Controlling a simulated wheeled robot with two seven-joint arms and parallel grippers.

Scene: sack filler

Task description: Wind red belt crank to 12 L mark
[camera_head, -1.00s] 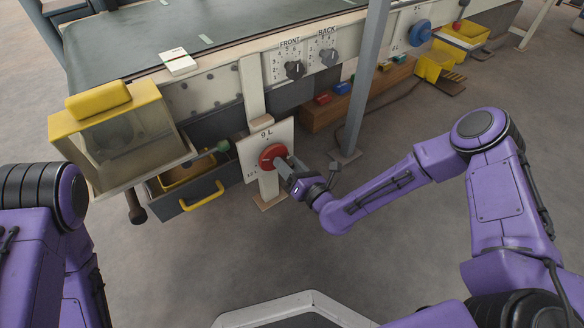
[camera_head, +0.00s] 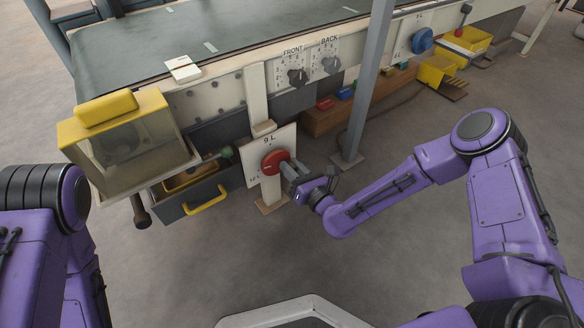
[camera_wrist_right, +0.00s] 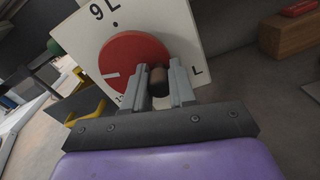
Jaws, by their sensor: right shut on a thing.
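The red belt crank (camera_head: 275,161) is a round red disc on a white plate (camera_head: 284,138) marked "9 L" at the top. In the right wrist view the red disc (camera_wrist_right: 132,58) has a white line at its left side, near a partly hidden marking at the lower left. Another "L" shows on the plate's right. My right gripper (camera_head: 289,172) is at the disc's lower right.
A yellow-topped clear hopper (camera_head: 130,130) and a drawer with a yellow handle (camera_head: 205,203) are left of the crank. A grey post (camera_head: 368,90) stands to its right. FRONT and BACK dials (camera_head: 297,76) and a blue crank (camera_head: 421,41) are on the machine. The floor in front is clear.

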